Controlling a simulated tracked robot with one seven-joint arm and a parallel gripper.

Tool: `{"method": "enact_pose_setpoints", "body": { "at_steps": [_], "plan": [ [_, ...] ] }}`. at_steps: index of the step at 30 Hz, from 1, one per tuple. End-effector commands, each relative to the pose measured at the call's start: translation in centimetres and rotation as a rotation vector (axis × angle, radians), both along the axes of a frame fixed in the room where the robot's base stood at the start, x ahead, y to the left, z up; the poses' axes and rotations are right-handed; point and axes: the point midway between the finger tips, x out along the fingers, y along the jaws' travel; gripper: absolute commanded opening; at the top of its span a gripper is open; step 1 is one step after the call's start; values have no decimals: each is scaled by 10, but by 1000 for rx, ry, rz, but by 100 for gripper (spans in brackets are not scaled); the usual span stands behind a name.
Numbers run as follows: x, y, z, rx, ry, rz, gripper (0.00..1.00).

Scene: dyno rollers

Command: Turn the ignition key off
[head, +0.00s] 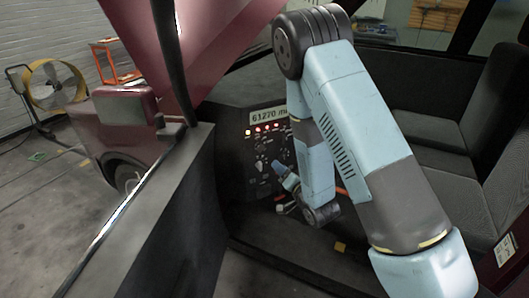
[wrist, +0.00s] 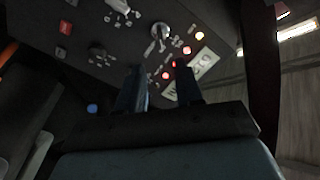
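The dark dashboard panel (head: 232,180) stands in the vehicle cab, with a lit mileage display and red and amber lamps. In the wrist view, a silver round fitting with a protruding piece (wrist: 158,34) sits on the panel and may be the ignition key. It is small and dark, so I cannot be sure. My gripper (head: 270,166) is in front of the panel's lower controls. In the wrist view my gripper (wrist: 160,67) shows two fingers spread apart, with nothing seen between them. The fitting lies beyond the fingertips, apart from them in the picture.
The display (head: 268,115) is above several knobs and switches. Grey seats (head: 440,140) are at the right. The open door (head: 160,215) stands close at the left of my arm. A yellow fan (head: 55,85) stands outside at the far left.

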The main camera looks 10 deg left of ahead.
Motion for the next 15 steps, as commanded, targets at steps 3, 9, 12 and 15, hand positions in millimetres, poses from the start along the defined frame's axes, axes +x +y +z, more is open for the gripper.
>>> {"method": "enact_pose_setpoints", "body": {
  "at_steps": [3,9,12,15],
  "plan": [
    [16,12,1,1,-2,2,36],
    [45,32,1,0,-2,1,36],
    [59,43,1,0,-2,1,36],
    [73,52,1,0,-2,0,36]
  ]
}}
